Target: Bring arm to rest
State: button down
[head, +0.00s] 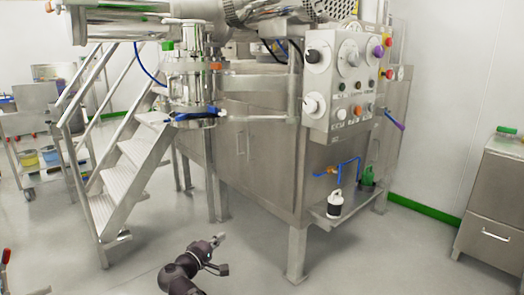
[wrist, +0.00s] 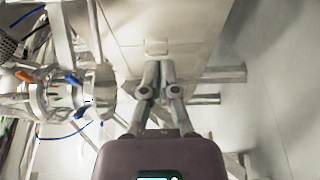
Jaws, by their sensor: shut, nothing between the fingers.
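My gripper (head: 219,239) is at the lower middle of the head view, at the end of my dark arm. It is held over the open grey floor, in front of the steel machine, and touches nothing. In the wrist view my gripper (wrist: 158,68) has its two grey fingers together, with nothing between them. The arm shows only in part, rising from the bottom edge of the head view.
A steel granulation machine (head: 260,165) with a control panel (head: 345,85) stands ahead. Metal stairs (head: 125,170) are at left, beside a cart (head: 30,140). A steel cabinet (head: 495,205) stands at right. The floor (head: 390,255) at front right is clear.

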jog(key=s+d+r+m+g+y+p, duration=0.1)
jog(key=s+d+r+m+g+p, duration=0.25)
jog(key=d+p, duration=0.7)
jog(key=s+d+r+m+g+y+p, duration=0.1)
jog(key=d+r+m+g+p, duration=0.25)
jog(key=d+g+p, duration=0.65)
jog(key=s+d+r+m+g+y+p, duration=0.1)
jog(key=s+d+r+m+y+p, duration=0.1)
jog(key=r+p, duration=0.4)
jog(key=s+d+r+m+g+y+p, duration=0.1)
jog(key=s+d+r+y+p, duration=0.4)
jog(key=p, duration=0.5)
jog(key=shift+s+d+r+m+p, duration=0.45)
jog(key=shift+s+d+m, duration=0.25)
jog(key=shift+s, duration=0.45)
